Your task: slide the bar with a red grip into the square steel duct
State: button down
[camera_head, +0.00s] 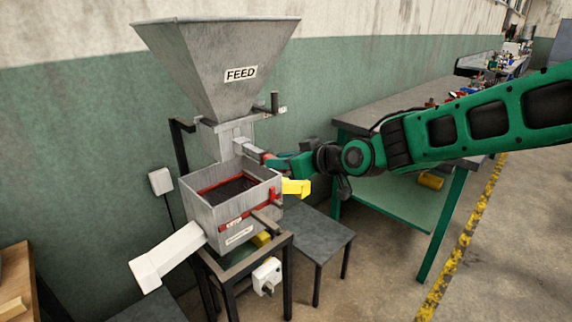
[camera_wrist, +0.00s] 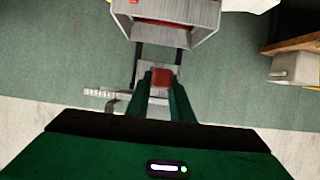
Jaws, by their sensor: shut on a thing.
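The bar (camera_head: 250,151) is grey steel with a red grip (camera_head: 268,157); the grip also shows in the wrist view (camera_wrist: 163,77). My gripper (camera_head: 278,161) is shut on the red grip, and in the wrist view its green fingers (camera_wrist: 162,88) stand on either side of it. The square steel duct (camera_head: 226,137) stands below the grey hopper marked FEED (camera_head: 217,70). The bar points left at the duct's right side, and its far end meets the duct there. I cannot tell how deep the bar sits inside the duct.
Below the duct is an open steel box (camera_head: 196,219) with a red inner frame and dark grain. A pale chute (camera_head: 165,255) sticks out at left and a yellow spout (camera_head: 296,187) at right. A green-framed workbench (camera_head: 375,107) stands behind my arm. A low grey table (camera_head: 318,236) is at right.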

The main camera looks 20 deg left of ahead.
aim_at(259, 151)
jog(key=shift+w+a, duration=0.35)
jog(key=shift+a, duration=0.5)
jog(key=shift+w+a+r, duration=0.1)
jog(key=shift+w+a, duration=0.3)
jog(key=shift+a, duration=0.65)
jog(key=shift+w+a+f, duration=0.1)
jog(key=shift+w+a, duration=0.35)
jog(key=shift+a, duration=0.55)
jog(key=shift+w+a+r, duration=0.1)
jog(key=shift+w+a, duration=0.3)
jog(key=shift+a, duration=0.65)
dwell(1.5)
jog(key=c, duration=1.5)
grip_release()
jog(key=shift+d, duration=0.15)
jog(key=v, duration=1)
jog(key=shift+d, duration=0.2)
